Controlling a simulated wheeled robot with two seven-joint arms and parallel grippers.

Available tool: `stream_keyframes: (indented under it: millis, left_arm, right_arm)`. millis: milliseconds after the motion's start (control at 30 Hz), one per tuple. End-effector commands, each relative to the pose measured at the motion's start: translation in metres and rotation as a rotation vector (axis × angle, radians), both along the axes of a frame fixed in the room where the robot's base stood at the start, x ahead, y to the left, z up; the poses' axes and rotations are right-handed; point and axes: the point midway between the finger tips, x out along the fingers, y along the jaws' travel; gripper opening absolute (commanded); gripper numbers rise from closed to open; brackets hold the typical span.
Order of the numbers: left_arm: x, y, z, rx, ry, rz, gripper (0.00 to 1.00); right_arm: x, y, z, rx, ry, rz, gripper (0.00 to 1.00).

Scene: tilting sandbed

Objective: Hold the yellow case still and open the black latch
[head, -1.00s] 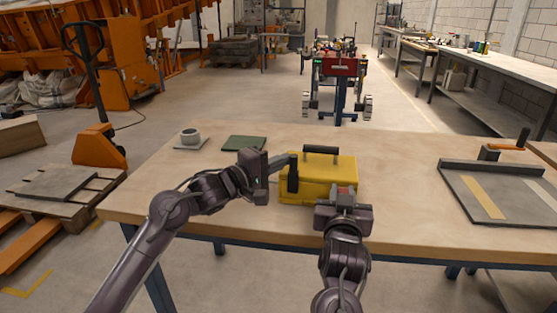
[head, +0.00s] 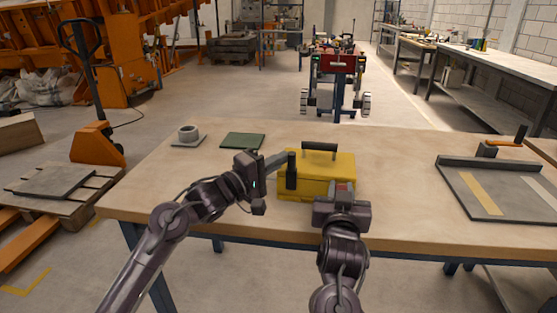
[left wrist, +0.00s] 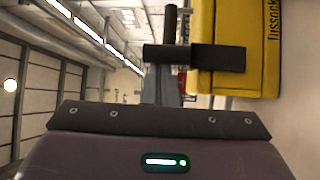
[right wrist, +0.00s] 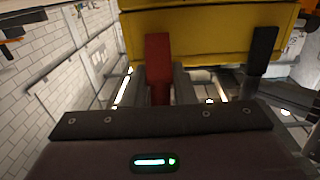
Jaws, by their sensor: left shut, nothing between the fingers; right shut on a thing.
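The yellow case (head: 335,175) stands on the table with its black handle (head: 320,146) on top. The black latch (head: 291,172) is upright at the case's left front; it also shows in the left wrist view (left wrist: 205,58) and right wrist view (right wrist: 263,50). My left gripper (head: 282,160) is shut and empty, its fingertips close beside the latch; I cannot tell whether they touch. My right gripper (head: 344,189) is at the case's right front, shut on a red piece (right wrist: 158,66), which shows between its fingers in the right wrist view.
A grey board (head: 500,190) with a raised back edge is at the right. The table between the case and the board is clear.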

Motion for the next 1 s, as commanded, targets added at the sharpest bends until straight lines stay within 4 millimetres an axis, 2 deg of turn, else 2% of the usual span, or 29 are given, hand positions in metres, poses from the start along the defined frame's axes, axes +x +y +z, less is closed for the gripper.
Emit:
stream_keyframes:
  millis: [300,600,1000]
  left_arm:
    - [-0.014,0.0,-0.004,-0.038,-0.235,0.0,0.0]
    - [-0.034,0.003,-0.012,-0.057,-0.373,0.001,0.0]
    - [-0.051,0.004,-0.026,-0.053,-0.375,-0.003,0.0]
  right_arm:
    - [0.0,0.0,-0.001,-0.001,0.002,0.001,0.0]
    - [0.0,0.0,-0.001,-0.001,0.002,0.001,0.0]
    - [0.0,0.001,-0.001,-0.001,0.001,0.002,0.0]
